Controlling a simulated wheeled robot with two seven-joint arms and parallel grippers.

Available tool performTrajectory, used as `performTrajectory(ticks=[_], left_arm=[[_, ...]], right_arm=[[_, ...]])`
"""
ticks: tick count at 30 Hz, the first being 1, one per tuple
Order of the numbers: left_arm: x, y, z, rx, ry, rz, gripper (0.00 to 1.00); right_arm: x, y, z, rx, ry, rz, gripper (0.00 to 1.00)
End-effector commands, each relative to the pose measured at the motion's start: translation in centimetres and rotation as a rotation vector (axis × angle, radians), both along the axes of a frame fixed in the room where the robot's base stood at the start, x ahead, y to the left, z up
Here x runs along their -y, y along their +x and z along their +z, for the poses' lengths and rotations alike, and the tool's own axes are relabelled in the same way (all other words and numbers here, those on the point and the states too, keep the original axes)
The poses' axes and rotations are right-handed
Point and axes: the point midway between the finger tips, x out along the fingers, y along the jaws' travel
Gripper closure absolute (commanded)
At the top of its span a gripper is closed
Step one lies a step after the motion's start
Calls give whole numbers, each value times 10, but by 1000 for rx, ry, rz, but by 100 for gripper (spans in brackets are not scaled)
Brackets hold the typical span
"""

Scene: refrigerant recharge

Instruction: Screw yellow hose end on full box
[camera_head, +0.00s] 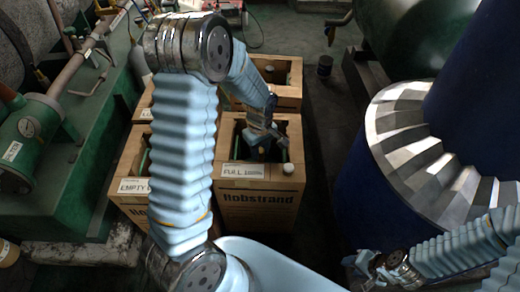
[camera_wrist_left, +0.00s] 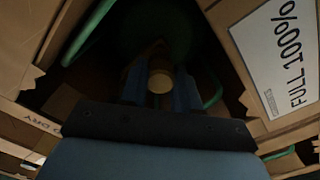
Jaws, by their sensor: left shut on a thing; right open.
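The full box (camera_head: 255,212) is an open cardboard carton with a "FULL 100%" label, which also shows in the left wrist view (camera_wrist_left: 282,45). My left gripper (camera_head: 262,148) reaches down into its opening. In the left wrist view its blue fingers (camera_wrist_left: 159,92) are shut on a small round tan-yellow piece, which looks like the yellow hose end (camera_wrist_left: 160,80). Dark shadow around it hides whether it sits on the valve. A green curved handle (camera_wrist_left: 212,92) of the tank shows beside the fingers. My right gripper (camera_head: 368,268) is open and empty at the lower right.
The carton labelled empty (camera_head: 131,205) stands left of the full box. Another open carton (camera_head: 283,92) stands behind. A large blue drum with a silver finned rim (camera_head: 410,150) is on the right. Green machinery (camera_head: 55,170) is on the left. Dark floor (camera_head: 325,130) lies between boxes and drum.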

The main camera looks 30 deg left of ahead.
Motion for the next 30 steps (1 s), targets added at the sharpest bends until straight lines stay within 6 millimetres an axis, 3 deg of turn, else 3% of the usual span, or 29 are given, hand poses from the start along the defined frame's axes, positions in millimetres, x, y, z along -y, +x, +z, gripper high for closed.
performTrajectory(ticks=[30], left_arm=[[0, 0, -10, 0, 0, 1, 98]], right_arm=[[0, 0, -7, 0, 0, 0, 57]])
